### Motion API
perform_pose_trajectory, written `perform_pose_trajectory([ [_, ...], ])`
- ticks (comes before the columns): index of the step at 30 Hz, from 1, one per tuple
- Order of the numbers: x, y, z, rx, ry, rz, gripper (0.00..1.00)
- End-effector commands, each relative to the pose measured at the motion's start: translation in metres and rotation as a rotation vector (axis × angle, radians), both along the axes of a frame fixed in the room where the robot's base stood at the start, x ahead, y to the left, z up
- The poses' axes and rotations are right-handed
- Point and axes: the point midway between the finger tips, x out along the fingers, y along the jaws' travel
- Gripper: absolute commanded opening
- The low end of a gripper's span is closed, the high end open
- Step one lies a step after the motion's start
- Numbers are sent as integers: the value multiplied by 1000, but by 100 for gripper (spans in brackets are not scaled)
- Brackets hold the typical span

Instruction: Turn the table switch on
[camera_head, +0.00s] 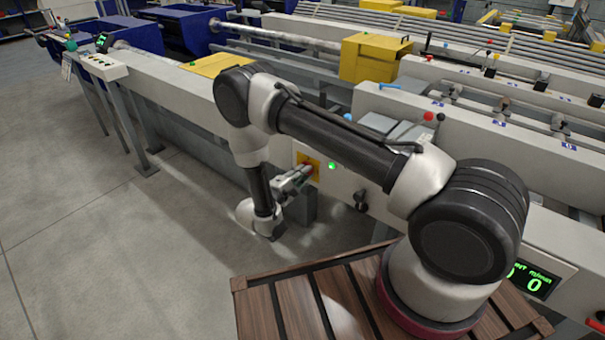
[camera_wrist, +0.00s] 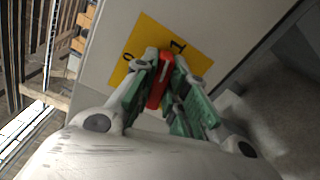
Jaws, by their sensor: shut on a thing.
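The table switch is a red knob (camera_wrist: 157,90) with a pale line on it, on a yellow plate (camera_wrist: 191,56) marked 0 and 1. In the head view, the yellow plate (camera_head: 303,160) sits on the table's white front panel. My gripper (camera_wrist: 160,70) is shut on the red knob, with one finger on each side. The knob appears turned nearer the 1 mark than the 0 mark. In the head view, my gripper (camera_head: 297,178) reaches the plate from the left and hides most of the knob.
A green lamp (camera_head: 332,166) glows right of the switch plate. A black knob (camera_head: 361,200) is further right on the panel. A green number display (camera_head: 530,279) shows at the lower right. The grey floor (camera_head: 110,240) left of my arm is clear.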

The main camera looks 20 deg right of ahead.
Motion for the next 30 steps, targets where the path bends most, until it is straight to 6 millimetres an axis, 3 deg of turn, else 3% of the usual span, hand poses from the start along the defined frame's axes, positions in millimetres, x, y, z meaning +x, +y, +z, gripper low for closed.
perform_pose_trajectory([
  [12,-1,0,-3,136,-185,1,0],
  [30,-1,0,-4,167,-227,0,0],
])
